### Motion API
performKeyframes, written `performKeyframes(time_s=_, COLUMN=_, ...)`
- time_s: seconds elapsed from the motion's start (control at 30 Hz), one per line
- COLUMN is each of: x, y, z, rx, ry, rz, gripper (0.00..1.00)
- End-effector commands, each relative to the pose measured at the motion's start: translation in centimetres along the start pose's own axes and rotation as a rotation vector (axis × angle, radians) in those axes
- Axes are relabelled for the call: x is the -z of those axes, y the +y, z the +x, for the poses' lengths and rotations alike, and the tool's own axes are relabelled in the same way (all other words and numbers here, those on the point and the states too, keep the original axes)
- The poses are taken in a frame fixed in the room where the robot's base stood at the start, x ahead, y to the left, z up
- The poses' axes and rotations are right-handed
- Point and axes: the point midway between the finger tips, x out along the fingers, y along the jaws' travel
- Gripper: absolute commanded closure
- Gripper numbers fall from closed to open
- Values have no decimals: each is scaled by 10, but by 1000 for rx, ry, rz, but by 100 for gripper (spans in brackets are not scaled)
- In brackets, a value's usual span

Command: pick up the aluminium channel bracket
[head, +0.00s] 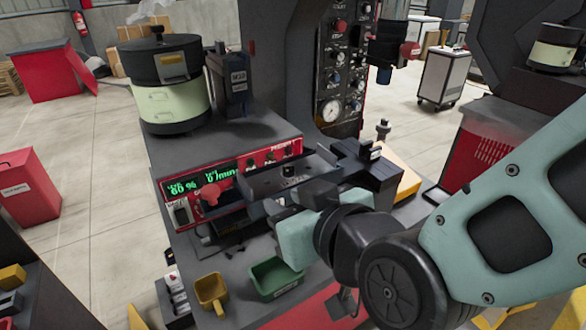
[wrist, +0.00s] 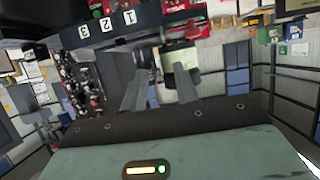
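I cannot pick out the aluminium channel bracket with certainty in either view. A dark grey feeder tray (head: 270,184) with a small black knob sits in front of the red control unit in the head view. My gripper's teal body (head: 297,240) is in front of this tray, low and close to the bench. Its fingers are mostly hidden in the head view. In the wrist view my gripper (wrist: 162,76) has two grey fingers standing apart. I see no part clearly held between them.
The red control unit (head: 250,165) and a lidded bowl (head: 168,100) stand behind. A dark machine column with a gauge panel (head: 343,65) rises at the back. Open floor lies left.

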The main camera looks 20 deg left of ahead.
Motion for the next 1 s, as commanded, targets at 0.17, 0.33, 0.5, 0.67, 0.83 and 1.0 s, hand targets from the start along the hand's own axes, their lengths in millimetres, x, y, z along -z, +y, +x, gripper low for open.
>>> performKeyframes(time_s=0.17, x=1, y=0, z=25, rx=-2, ry=-3, rz=1, gripper=70)
performKeyframes(time_s=0.33, x=2, y=0, z=53, rx=0, ry=-2, rz=2, gripper=70)
performKeyframes(time_s=0.5, x=2, y=0, z=82, rx=0, ry=-3, rz=1, gripper=70)
performKeyframes(time_s=0.67, x=2, y=0, z=104, rx=-1, ry=-2, rz=1, gripper=70)
performKeyframes(time_s=0.83, x=0, y=-1, z=116, rx=0, ry=-1, rz=0, gripper=70)
performKeyframes(time_s=1.0, x=3, y=-3, z=125, rx=1, ry=-2, rz=1, gripper=70)
